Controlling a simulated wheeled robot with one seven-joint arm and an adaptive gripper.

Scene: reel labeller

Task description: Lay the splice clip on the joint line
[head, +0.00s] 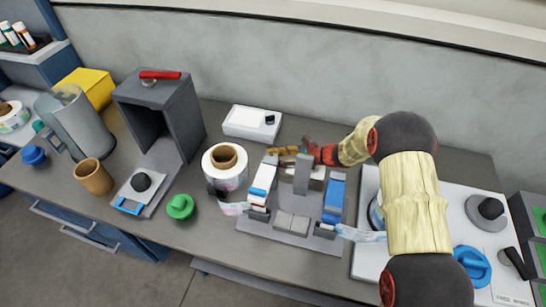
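A grey splicing fixture (268,231) stands at the middle of the bench, with a white-topped clamp (262,182) on its left, a blue-topped clamp (334,197) on its right and an upright grey post (302,172) at the back. Low grey blocks (292,223) sit between the clamps at the front, where the joint line may lie; I cannot make the line out. My gripper (296,150) is just behind the post, reaching in from the right. Small tan parts show at its tip; I cannot tell whether they are fingers or the splice clip. Its opening is unclear.
A label roll (213,176) stands left of the fixture, with label web on both sides. A white box (252,122) is behind. A green knob (180,206) and a dark press housing (163,100) are further left. A white machine panel (372,250) lies right, partly under my arm.

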